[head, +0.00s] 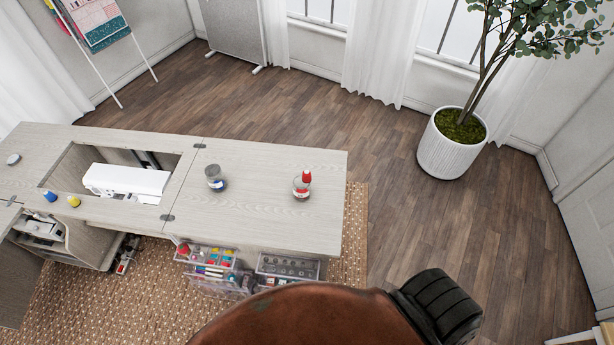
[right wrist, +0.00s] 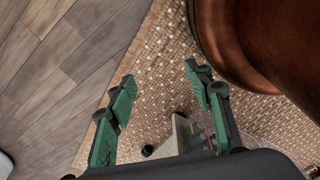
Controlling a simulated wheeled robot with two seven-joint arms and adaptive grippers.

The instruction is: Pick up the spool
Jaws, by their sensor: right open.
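Two small items that look like thread spools, one blue (head: 50,195) and one yellow (head: 74,201), stand on the cabinet top in front of the white sewing machine (head: 128,181). A red-topped item (head: 302,183) stands on the right leaf; I cannot tell whether it is a spool. My right gripper (right wrist: 159,74) is open and empty, its green-padded fingers spread above the woven rug. No spool shows between or near its fingers. Neither gripper shows in the head view.
A glass jar (head: 215,178) stands on the pale cabinet top (head: 262,214). Clear drawers (head: 288,267) with sewing supplies hang below. A brown leather chair (head: 300,318) is close in front and right of my right gripper in the wrist view. A potted plant (head: 452,152) stands at right.

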